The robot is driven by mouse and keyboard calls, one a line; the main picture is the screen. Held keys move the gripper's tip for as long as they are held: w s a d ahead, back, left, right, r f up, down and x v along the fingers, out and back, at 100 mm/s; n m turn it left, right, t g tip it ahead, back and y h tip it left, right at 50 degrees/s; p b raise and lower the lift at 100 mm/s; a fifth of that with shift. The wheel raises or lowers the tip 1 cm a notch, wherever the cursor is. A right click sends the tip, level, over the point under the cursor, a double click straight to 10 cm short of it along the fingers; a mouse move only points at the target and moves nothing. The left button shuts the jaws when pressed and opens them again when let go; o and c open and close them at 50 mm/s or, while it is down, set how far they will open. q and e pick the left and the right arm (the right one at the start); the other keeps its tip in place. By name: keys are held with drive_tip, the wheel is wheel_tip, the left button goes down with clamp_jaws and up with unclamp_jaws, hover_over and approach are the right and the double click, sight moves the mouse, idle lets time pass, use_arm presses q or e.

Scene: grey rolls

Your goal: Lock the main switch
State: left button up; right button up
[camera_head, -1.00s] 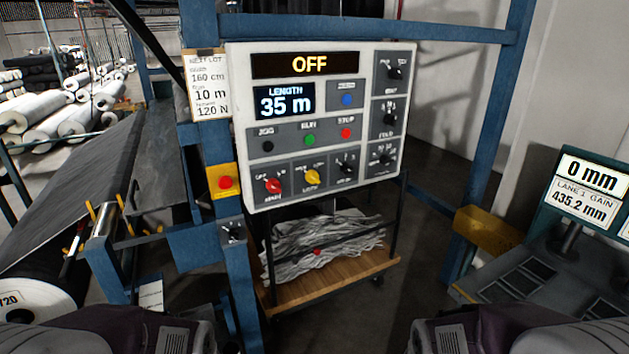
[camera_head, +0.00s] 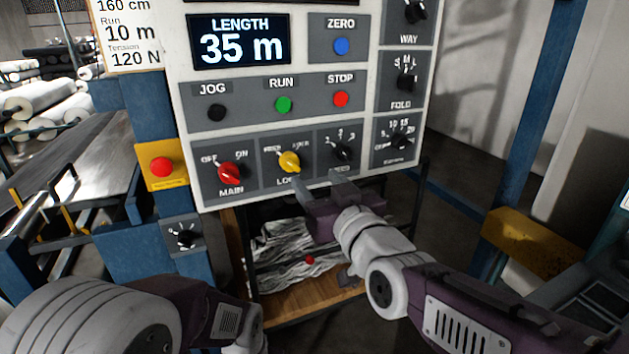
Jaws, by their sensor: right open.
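The red MAIN knob (camera_head: 229,172) is at the lower left of the white control panel (camera_head: 176,75), with OFF and ON marks above it. The yellow lock knob (camera_head: 289,161) is just right of it, with two marks above that are hard to read. My right gripper (camera_head: 321,184) is open and empty. Its fingers are just below and right of the yellow knob, at the panel's lower edge, and I see no grip on any knob. My left arm shows at the bottom left, but its gripper is not in view.
Near the yellow knob are a black knob (camera_head: 344,151) on the right and the JOG, RUN (camera_head: 283,104) and STOP buttons above. A red button on a yellow plate (camera_head: 162,167) is on the blue post at left. A cart with grey cloth (camera_head: 290,255) stands below.

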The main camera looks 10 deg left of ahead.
sight(294, 167)
drive_tip(key=w+a+p, duration=0.1)
drive_tip(key=w+a, duration=0.4)
drive_tip(key=shift+w+a, duration=0.1)
drive_tip(key=shift+a, duration=0.3)
drive_tip(key=shift+w+a, duration=0.15)
drive_tip(key=shift+w, duration=0.25)
drive_tip(key=shift+f, duration=0.1)
clamp_jaws()
